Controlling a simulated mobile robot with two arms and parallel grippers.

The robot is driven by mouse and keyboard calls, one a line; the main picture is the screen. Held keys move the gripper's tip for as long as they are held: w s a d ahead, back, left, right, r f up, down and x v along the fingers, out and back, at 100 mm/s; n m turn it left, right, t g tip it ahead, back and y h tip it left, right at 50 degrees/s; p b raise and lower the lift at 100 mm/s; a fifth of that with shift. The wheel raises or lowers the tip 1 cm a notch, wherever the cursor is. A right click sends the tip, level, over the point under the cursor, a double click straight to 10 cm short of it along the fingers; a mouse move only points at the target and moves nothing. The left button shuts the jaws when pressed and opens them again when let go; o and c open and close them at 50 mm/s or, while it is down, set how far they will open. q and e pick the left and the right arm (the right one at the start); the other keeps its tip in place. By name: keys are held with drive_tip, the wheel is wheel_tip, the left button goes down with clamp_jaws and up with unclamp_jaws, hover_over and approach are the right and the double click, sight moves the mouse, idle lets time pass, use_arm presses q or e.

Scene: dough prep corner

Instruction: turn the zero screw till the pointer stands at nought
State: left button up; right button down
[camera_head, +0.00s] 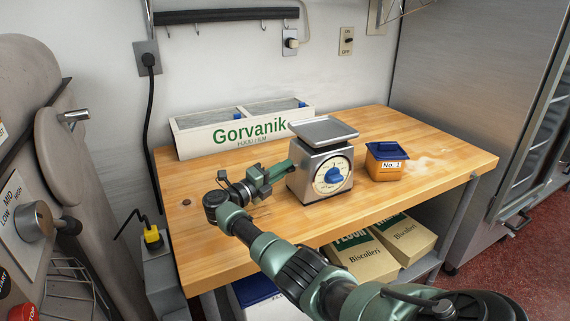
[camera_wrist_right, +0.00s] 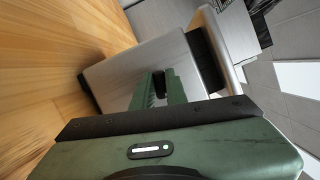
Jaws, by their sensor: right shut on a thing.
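The scale (camera_head: 307,175) stands on the wooden table, a grey metal box with a flat pan (camera_head: 323,131) on top. Its round pale dial (camera_head: 333,175) faces front with a blue piece at its middle; the pointer's reading is too small to tell. My right gripper (camera_head: 288,167) reaches the scale's left side. In the wrist view the green fingers (camera_wrist_right: 160,88) are shut on a small dark knob, seemingly the zero screw (camera_wrist_right: 160,84), at the scale's side wall (camera_wrist_right: 135,68). The fingers hide most of it. My left gripper is out of view.
A blue-lidded tub (camera_head: 386,161) marked No. 1 stands close right of the scale. A white Gorvanik box (camera_head: 215,140) is behind, at the wall. Packages (camera_head: 405,238) lie on the shelf below.

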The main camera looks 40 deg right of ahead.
drive_tip(key=shift+f, duration=0.1)
idle(0.3)
drive_tip(key=n+y+p, duration=0.1)
drive_tip(key=n+p, duration=0.2)
drive_tip(key=p, duration=0.1)
drive_tip(key=shift+n, duration=0.4)
drive_tip(key=shift+f, duration=0.1)
